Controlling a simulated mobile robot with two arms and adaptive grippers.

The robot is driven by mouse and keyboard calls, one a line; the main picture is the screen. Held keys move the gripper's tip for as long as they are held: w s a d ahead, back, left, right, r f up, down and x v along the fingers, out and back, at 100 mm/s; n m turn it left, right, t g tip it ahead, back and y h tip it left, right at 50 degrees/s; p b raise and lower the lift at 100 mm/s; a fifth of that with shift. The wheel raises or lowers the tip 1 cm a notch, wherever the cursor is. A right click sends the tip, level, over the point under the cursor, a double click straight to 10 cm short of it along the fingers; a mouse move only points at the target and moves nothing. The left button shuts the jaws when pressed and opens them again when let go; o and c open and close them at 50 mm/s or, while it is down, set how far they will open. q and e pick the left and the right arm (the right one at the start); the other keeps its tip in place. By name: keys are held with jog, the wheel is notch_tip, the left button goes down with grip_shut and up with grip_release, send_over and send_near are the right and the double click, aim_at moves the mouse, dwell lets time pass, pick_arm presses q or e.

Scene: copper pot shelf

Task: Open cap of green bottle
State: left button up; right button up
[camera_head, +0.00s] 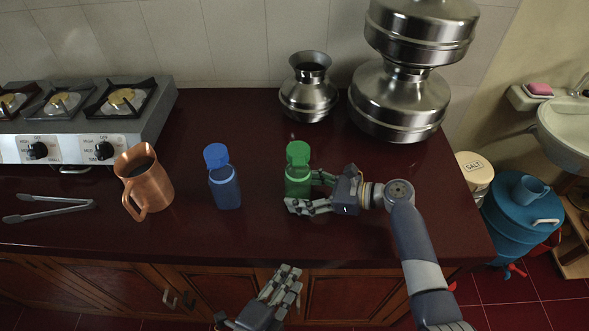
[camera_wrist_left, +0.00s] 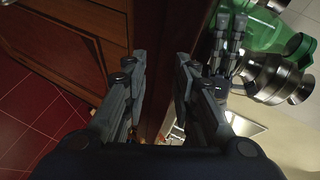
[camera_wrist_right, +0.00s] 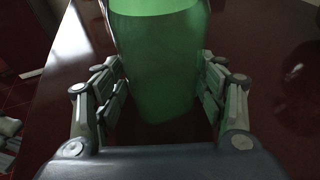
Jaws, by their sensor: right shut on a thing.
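The green bottle (camera_head: 298,182) with its green cap (camera_head: 298,153) stands upright on the dark red counter, and the cap is on top. My right gripper (camera_head: 306,192) comes from the right and is shut on the bottle's body. In the right wrist view the bottle (camera_wrist_right: 160,65) stands between both fingers, and its cap is out of sight. My left gripper (camera_head: 288,278) is in front of the counter's front edge, below the bottle in the picture. In the left wrist view its fingers (camera_wrist_left: 162,65) are apart with nothing between them, and the bottle (camera_wrist_left: 266,35) shows at upper right.
A blue bottle (camera_head: 225,187) stands left of the green one, then a copper jug (camera_head: 146,184) and tongs (camera_head: 50,209). A stove (camera_head: 85,120) is at back left. Metal pots (camera_head: 308,95) stand behind. The counter between the two bottles is clear.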

aim_at(298, 154)
pick_arm(q)
jog(key=w+a+r+m+t, duration=0.1)
jog(key=w+r+t, duration=0.1)
jog(key=r, duration=0.8)
jog(key=w+a+r+t, duration=0.2)
jog(key=w+r+t, duration=0.1)
jog(key=r, duration=0.6)
jog(key=x, duration=1.1)
jog(key=shift+w+d, duration=0.25)
jog(key=shift+w, duration=0.1)
jog(key=shift+f, duration=0.15)
grip_shut()
